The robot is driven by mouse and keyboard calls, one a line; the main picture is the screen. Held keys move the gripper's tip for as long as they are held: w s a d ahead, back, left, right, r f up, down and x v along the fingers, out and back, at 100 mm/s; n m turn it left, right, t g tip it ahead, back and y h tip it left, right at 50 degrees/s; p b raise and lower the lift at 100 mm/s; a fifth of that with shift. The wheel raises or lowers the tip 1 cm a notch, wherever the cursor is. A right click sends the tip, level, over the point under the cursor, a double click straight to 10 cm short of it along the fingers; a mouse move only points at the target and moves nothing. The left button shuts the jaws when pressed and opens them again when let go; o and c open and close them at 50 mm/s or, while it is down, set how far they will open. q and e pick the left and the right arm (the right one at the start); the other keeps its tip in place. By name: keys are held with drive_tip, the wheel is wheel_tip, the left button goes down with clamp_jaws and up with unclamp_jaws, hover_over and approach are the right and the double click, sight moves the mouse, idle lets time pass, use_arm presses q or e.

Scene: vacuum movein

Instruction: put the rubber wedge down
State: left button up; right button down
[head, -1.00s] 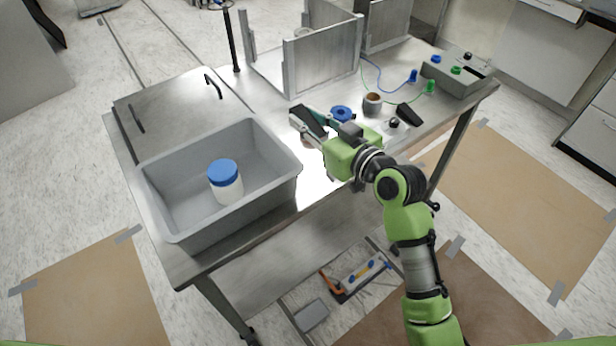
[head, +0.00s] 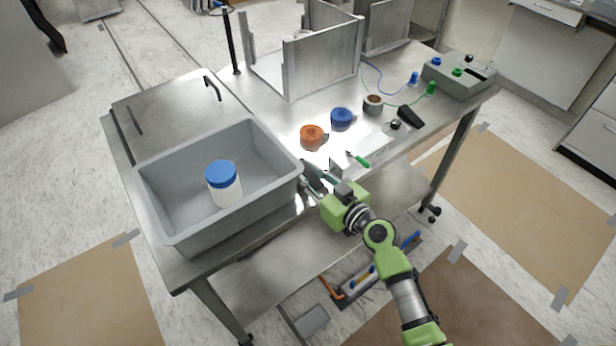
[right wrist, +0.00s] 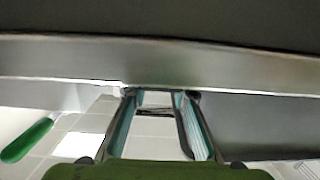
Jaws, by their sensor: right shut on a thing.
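My right gripper (head: 310,176) is at the front edge of the steel table, just right of the grey bin. It is shut on a dark thing, which I take to be the rubber wedge (head: 316,172); it is small and partly hidden by the fingers. In the right wrist view my right gripper's two teal-lined fingers (right wrist: 157,98) stand apart, and what lies between them is unclear. A black wedge-shaped block (head: 411,117) lies at the table's right front, apart from the gripper. My left gripper is not in view.
The grey bin (head: 160,209) holds a white jar with a blue lid (head: 222,178). An orange spool (head: 312,135), a blue spool (head: 341,117) and a green-handled tool (head: 358,160) are beyond the gripper. A metal frame (head: 318,66) stands behind.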

drive_tip(key=shift+f, duration=0.3)
drive_tip(key=shift+f, duration=0.1)
drive_tip(key=c, duration=1.7)
unclamp_jaws()
drive_tip(key=shift+s+d+f, duration=0.15)
drive_tip(key=shift+d, duration=0.05)
drive_tip(key=b+v, duration=0.3)
drive_tip(key=v, duration=1)
drive_tip(key=shift+s, duration=0.25)
